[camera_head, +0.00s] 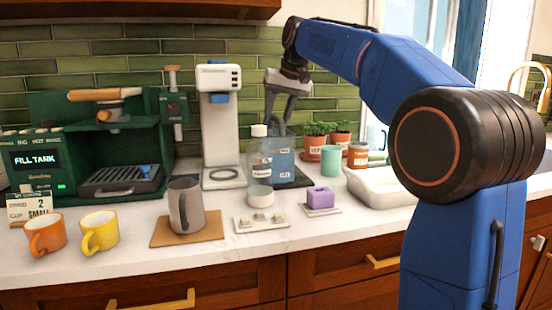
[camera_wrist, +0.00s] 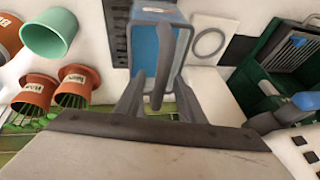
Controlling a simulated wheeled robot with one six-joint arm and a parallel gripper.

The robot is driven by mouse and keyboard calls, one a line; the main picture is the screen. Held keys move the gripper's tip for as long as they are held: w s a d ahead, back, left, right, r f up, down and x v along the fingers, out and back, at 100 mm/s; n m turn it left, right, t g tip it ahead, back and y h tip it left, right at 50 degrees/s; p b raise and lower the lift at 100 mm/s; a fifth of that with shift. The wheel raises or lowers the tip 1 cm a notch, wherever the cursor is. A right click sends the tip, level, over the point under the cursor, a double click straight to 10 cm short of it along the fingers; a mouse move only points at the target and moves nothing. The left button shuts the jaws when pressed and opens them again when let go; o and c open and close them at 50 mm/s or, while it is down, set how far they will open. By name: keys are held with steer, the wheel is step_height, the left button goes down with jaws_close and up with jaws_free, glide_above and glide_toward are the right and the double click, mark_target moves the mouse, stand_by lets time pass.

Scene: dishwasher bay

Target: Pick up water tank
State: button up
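The water tank is a clear blue box with a label (camera_head: 281,160), standing upright on a dark base on the counter behind a clear bottle. In the wrist view the tank (camera_wrist: 148,45) is seen from above, with a grey upright piece, seemingly its handle (camera_wrist: 163,72), in the middle. My gripper (camera_head: 280,124) points down over the top of the tank. In the wrist view its two fingers (camera_wrist: 160,92) stand apart, one on each side of that piece. I cannot tell whether either touches it.
A clear bottle (camera_head: 260,155) stands just in front of the tank, close to it. A white machine (camera_head: 221,130) is to the left, and potted plants (camera_head: 314,143) and a teal cup (camera_head: 331,161) are to the right. A grey pitcher (camera_head: 186,207) stands nearer the front.

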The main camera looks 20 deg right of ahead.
jaws_close()
steer(key=shift+r, duration=0.1)
stand_by(1.2)
